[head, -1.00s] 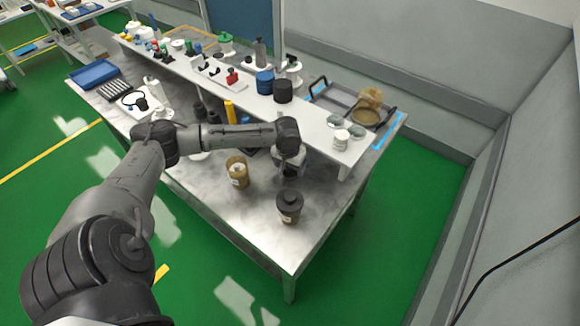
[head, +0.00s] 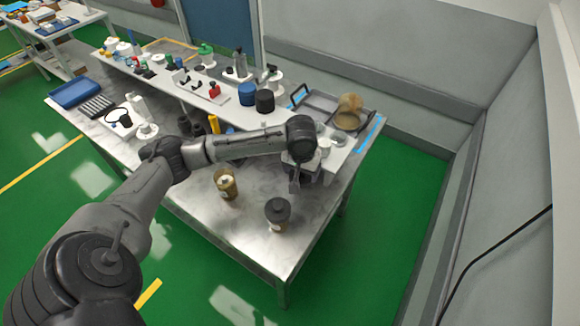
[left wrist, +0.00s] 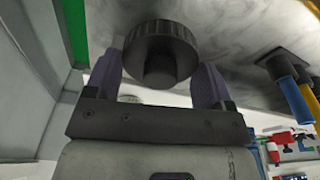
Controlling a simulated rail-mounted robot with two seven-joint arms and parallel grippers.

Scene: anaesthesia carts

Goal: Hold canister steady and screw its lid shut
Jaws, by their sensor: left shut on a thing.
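My left gripper (head: 295,184) is over the steel table, a little behind and to the right of the dark canister (head: 277,216) in the head view. In the left wrist view the left gripper (left wrist: 158,68) has its fingers on both sides of a round black lid (left wrist: 161,46) with a ribbed rim and a central knob, and is shut on it. What lies under this lid is hidden. The dark canister stands upright with a dark top. An amber canister (head: 227,186) stands upright to its left. My right gripper is not in view.
A raised white shelf (head: 215,92) with bottles, jars and small tools runs along the back of the table. A tray (head: 322,104) lies at its right end. The steel table's front (head: 245,232) is bare, with green floor beyond its edge.

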